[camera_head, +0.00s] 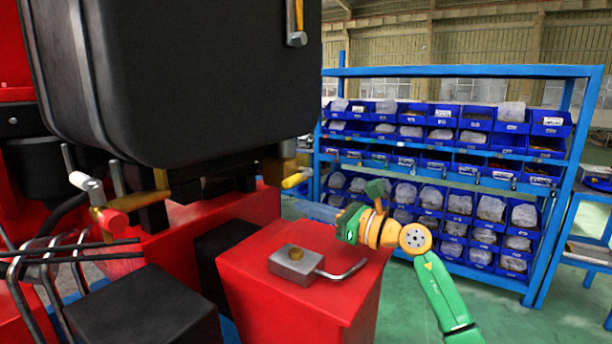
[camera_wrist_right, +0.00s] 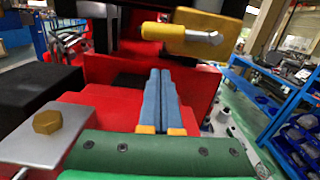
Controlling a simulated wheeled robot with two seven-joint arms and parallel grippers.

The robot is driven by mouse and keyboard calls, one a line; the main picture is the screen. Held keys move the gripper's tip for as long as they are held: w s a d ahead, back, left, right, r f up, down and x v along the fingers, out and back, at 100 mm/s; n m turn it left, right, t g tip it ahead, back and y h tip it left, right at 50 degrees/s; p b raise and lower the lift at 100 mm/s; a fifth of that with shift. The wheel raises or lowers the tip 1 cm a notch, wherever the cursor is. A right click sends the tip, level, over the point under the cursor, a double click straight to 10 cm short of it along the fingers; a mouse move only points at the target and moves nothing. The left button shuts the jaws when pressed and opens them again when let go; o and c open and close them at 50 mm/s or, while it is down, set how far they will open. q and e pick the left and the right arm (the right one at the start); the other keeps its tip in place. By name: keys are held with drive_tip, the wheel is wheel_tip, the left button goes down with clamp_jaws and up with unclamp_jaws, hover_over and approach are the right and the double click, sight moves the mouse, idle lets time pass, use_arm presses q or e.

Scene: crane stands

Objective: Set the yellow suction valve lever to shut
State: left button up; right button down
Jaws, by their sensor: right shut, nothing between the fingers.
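A yellow lever (camera_head: 296,180) sticks out to the right from a brass-coloured fitting under the black tank in the head view. In the right wrist view the yellow lever (camera_wrist_right: 180,38) lies roughly level across the top, with a silver tip at its right end. My right gripper (camera_head: 312,209) is just below and to the right of the lever in the head view. In the right wrist view its two blue-grey fingers (camera_wrist_right: 160,75) are together, empty, and point towards the area below the lever. They look apart from it. My left gripper is not in view.
A red pedestal (camera_head: 330,290) below my right gripper carries a grey block (camera_head: 295,264) with a brass hex nut and a bent metal rod. The black tank (camera_head: 200,80) overhangs the lever. A blue bin rack (camera_head: 440,71) stands behind.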

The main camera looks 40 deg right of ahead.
sight(299, 177)
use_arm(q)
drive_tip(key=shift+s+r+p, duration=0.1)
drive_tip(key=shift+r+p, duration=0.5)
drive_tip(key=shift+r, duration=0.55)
use_arm(e)
drive_tip(key=shift+w+a+r, duration=0.1)
drive_tip(key=shift+a+r, duration=0.05)
drive_tip(key=shift+r, duration=1.2)
